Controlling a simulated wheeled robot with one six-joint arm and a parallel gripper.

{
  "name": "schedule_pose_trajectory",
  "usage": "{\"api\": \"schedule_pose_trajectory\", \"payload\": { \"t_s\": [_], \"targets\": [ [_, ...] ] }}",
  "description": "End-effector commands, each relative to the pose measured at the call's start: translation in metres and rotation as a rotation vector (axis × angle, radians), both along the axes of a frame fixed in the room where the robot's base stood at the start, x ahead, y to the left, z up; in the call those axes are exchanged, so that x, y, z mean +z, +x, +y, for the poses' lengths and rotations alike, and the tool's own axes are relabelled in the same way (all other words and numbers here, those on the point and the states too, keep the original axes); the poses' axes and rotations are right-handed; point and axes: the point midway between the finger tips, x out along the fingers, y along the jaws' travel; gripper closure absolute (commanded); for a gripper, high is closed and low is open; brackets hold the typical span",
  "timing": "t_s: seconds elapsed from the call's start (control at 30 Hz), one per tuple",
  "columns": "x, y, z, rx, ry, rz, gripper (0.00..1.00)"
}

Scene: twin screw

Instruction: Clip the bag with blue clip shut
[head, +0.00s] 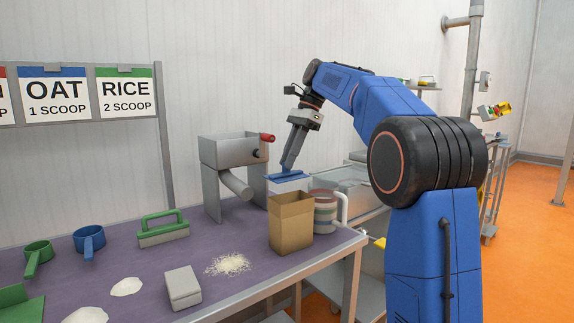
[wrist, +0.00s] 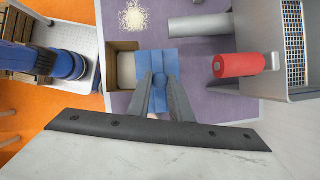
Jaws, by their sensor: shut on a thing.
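The brown bag (head: 291,228) stands upright and open-topped near the right end of the table. In the wrist view the bag (wrist: 112,62) shows pale contents through its open mouth. My gripper (head: 288,167) is shut on the blue clip (head: 290,177) and holds it above the bag. In the wrist view the blue clip (wrist: 158,58) lies across the tips of my gripper (wrist: 159,82) and covers part of the bag's right side from this angle. The clip and the bag look apart in the head view.
A grey hopper with a spout (head: 234,152) stands behind and left of the bag. Spilled white grains (head: 228,264), a grey box (head: 183,287) and a green-handled brush (head: 163,229) lie to the left.

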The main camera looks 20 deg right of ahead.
Motion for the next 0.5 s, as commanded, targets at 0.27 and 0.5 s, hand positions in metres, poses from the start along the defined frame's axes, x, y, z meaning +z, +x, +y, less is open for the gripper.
{"api": "schedule_pose_trajectory", "payload": {
  "t_s": [0.27,0.5],
  "targets": [
    [0.027,-0.054,0.01,-0.038,0.0,-0.001,1.0],
    [0.037,-0.078,0.014,-0.055,0.0,0.002,1.0]
  ]
}}
